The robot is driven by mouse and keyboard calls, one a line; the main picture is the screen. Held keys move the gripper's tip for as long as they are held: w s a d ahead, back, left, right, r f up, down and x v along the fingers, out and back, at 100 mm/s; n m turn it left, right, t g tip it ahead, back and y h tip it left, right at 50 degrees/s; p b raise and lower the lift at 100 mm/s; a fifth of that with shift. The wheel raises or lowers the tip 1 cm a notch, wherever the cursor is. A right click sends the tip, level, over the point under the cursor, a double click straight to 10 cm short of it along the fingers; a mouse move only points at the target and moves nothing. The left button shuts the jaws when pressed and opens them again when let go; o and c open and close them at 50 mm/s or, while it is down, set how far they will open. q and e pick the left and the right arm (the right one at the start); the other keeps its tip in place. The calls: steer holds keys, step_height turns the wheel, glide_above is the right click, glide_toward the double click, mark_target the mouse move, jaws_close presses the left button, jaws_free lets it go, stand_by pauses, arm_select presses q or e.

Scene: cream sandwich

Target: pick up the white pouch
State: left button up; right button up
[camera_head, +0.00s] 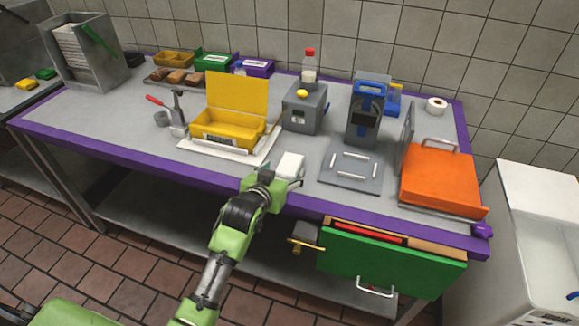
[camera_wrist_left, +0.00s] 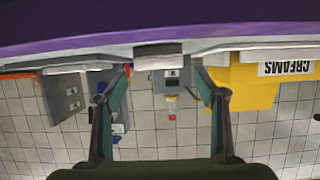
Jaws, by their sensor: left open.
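The white pouch (camera_head: 291,165) lies near the front edge of the grey worktop, right of the yellow box. My left gripper (camera_head: 275,181) is at the table's front edge, just in front of the pouch, open and empty. In the left wrist view, which is upside down, the open fingers (camera_wrist_left: 161,84) stand apart on either side of a pale block at the table edge, which looks like the pouch (camera_wrist_left: 158,62). I cannot tell whether the fingers touch it. My right gripper is in neither view.
The open yellow box (camera_head: 222,138), labelled CREAMS in the left wrist view, stands left of the pouch. A grey device (camera_head: 303,110) is behind it. A grey plate (camera_head: 350,172) and an orange press (camera_head: 443,180) are to the right. A green drawer front (camera_head: 390,262) hangs below.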

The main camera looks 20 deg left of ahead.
mark_target(290, 162)
arm_select(q)
steer(key=shift+w+r, duration=0.1)
steer(key=shift+w, duration=0.35)
steer(key=p+x, duration=0.1)
steer(key=x, duration=0.3)
steer(key=shift+w+d, duration=0.1)
steer(key=shift+w, duration=0.1)
steer(key=c, duration=1.2)
